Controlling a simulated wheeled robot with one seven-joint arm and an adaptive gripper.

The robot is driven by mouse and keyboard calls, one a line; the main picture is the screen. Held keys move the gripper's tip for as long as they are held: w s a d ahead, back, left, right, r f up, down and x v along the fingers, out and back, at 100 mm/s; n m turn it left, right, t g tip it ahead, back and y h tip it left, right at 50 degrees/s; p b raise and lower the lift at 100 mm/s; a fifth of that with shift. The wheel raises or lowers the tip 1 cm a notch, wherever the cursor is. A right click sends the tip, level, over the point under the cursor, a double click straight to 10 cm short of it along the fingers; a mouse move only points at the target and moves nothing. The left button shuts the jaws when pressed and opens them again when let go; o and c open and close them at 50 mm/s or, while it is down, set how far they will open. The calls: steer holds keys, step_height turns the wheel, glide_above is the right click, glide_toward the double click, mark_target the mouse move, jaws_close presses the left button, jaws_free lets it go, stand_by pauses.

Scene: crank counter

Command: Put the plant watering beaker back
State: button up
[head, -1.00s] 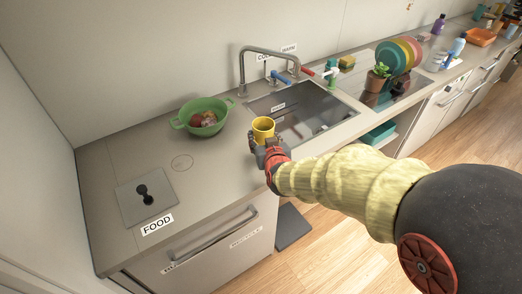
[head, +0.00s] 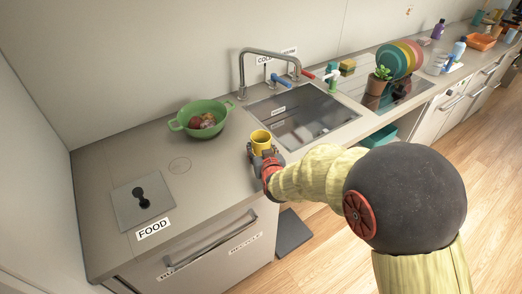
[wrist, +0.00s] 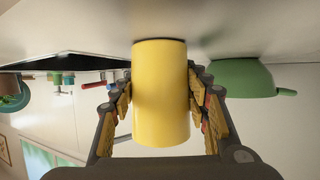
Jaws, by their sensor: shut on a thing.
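The yellow beaker (head: 261,138) is upright in my gripper (head: 264,153) near the counter's front edge, left of the sink. In the wrist view the yellow beaker (wrist: 160,95) fills the space between the two fingers of my gripper (wrist: 160,105), which is shut on it. The wrist picture is upside down. I cannot tell whether the beaker's base touches the counter. A drawn circle (head: 180,165) marks the counter to the left of the beaker. A potted plant (head: 379,80) stands beyond the sink.
A green colander (head: 185,127) with food in it stands behind the beaker; it also shows in the wrist view (wrist: 245,78). The sink (head: 300,115) and its tap (head: 243,72) are to the right. A FOOD hatch with a black knob (head: 141,197) is at the left. Counter around the circle is clear.

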steer(key=shift+r, duration=0.1)
steer(key=o, duration=1.5)
steer(key=shift+o, duration=0.2)
